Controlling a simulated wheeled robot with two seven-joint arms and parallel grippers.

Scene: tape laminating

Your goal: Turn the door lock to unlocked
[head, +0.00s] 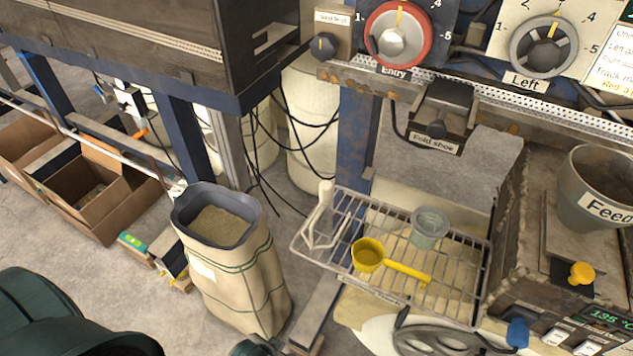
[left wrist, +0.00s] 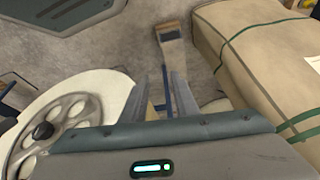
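I cannot pick out a part plainly marked as a door lock. A small dark knob (head: 323,46) sits under a small label, too blurred to read for sure, at the top middle of the head view. My left gripper (left wrist: 163,80) shows in the left wrist view with its two fingers apart and nothing between them. It points down over the floor, between the tan sack (left wrist: 255,55) and a spoked grey wheel (left wrist: 55,130). In the head view only dark teal parts of my arm show at the bottom left. My right gripper is not in view.
The red-ringed Entry dial (head: 398,38) and the Left dial (head: 543,48) are on the panel. Below are a wire rack (head: 465,262) with a yellow scoop (head: 368,255) and a cup (head: 430,228). A sack (head: 235,275) stands left; a Feed bucket (head: 590,190) is right.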

